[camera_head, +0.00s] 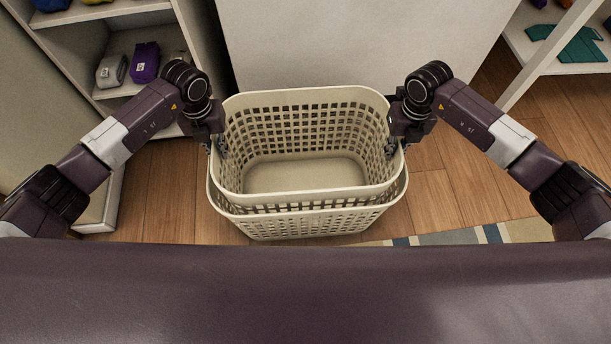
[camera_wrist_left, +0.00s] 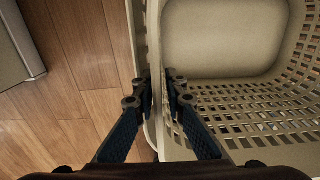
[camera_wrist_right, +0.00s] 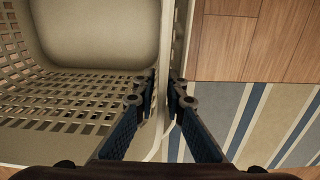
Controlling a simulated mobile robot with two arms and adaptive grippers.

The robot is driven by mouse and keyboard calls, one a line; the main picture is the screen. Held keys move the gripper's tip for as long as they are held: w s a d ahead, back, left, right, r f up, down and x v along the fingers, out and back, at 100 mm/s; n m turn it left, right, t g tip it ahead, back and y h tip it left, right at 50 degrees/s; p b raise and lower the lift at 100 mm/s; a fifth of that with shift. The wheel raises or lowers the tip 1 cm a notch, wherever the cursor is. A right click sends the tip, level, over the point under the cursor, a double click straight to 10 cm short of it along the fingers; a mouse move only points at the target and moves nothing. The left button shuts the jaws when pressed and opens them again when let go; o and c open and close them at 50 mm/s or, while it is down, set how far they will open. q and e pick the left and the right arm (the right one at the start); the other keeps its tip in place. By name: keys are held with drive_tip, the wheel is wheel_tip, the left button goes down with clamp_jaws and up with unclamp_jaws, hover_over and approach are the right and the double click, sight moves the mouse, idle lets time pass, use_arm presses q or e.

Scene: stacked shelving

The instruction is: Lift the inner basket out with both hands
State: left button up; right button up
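The cream inner basket (camera_head: 305,96) is empty and nested in a matching outer basket (camera_head: 305,225), upright on the floor. The outer basket's front rim and wall show below the inner one's rim; how deep the inner one sits is hard to tell. My left gripper (camera_head: 219,148) is at the left rim, and in the left wrist view its fingers (camera_wrist_left: 158,82) lie on both sides of the inner basket's side wall, closed on it. My right gripper (camera_head: 392,149) grips the opposite side the same way; its fingers also show in the right wrist view (camera_wrist_right: 165,82).
A pale panel (camera_head: 350,45) stands close behind the baskets. A shelf unit with pouches (camera_head: 145,62) is at left, another shelf (camera_head: 560,55) at upper right. Wooden floor (camera_head: 440,195) is bare on both sides; a striped rug (camera_head: 470,236) lies at front right.

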use_arm(q)
clamp_jaws()
use_arm(e)
clamp_jaws()
use_arm(q)
drive_tip(key=shift+w, duration=0.1)
drive_tip(key=shift+r, duration=0.1)
use_arm(e)
drive_tip(key=shift+w+r, duration=0.1)
